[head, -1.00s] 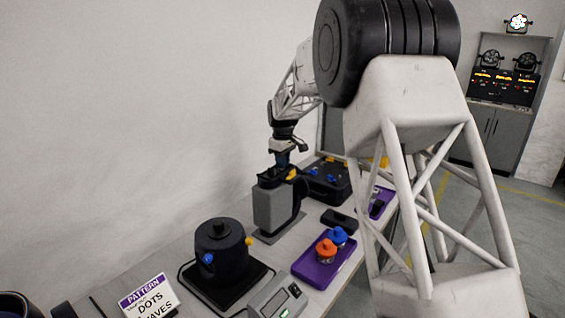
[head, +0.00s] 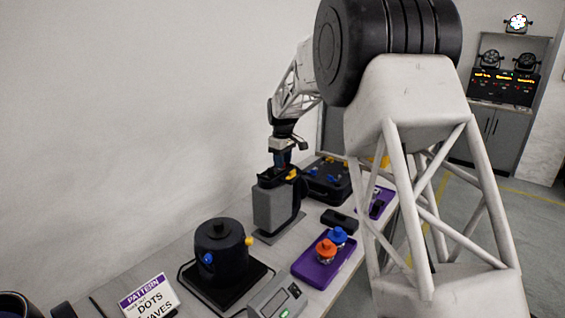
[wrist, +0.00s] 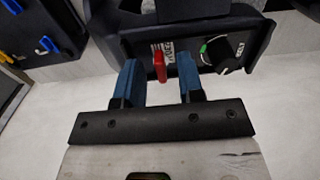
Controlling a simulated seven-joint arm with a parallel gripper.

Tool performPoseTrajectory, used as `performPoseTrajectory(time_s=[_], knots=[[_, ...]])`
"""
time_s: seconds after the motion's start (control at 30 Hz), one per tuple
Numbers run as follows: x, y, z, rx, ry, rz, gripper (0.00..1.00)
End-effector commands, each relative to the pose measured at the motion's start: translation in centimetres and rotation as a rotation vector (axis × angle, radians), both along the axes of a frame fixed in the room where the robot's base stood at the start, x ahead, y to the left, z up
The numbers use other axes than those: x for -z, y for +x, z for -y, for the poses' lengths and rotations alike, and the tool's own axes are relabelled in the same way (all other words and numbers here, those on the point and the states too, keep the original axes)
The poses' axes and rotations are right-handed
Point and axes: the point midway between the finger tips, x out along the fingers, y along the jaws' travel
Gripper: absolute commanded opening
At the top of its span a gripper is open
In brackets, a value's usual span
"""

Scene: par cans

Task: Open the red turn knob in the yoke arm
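The red turn knob (wrist: 160,66) shows in the wrist view as a narrow upright red lever on a dark panel (wrist: 135,46), beside a white printed label. My gripper (wrist: 160,75) is open, with its blue fingers either side of the red knob and visible gaps between. The knob is nearer the left finger. I cannot tell how deep the fingertips reach. In the head view my gripper (head: 282,160) is above a grey block-shaped fixture (head: 270,208) with black parts, on the table. The red knob cannot be made out there.
A black round knob (wrist: 222,54) with a green mark sits close right of the fingers. A black pot-shaped fixture (head: 220,245), a purple tray (head: 312,278) with orange and blue knobs, and a black case (head: 325,182) stand on the table. A wall is at the left.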

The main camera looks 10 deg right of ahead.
Motion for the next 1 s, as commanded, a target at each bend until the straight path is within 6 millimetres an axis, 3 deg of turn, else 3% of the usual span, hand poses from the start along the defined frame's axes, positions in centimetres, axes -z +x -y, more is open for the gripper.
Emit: performPoseTrajectory(time_s=[0.6, 1.0], knots=[[-6.6, 0.0, 0.0, 0.0, 0.0, 0.001, 0.35], [-7.2, 0.0, 0.0, 0.0, 0.0, 0.0, 0.35]])
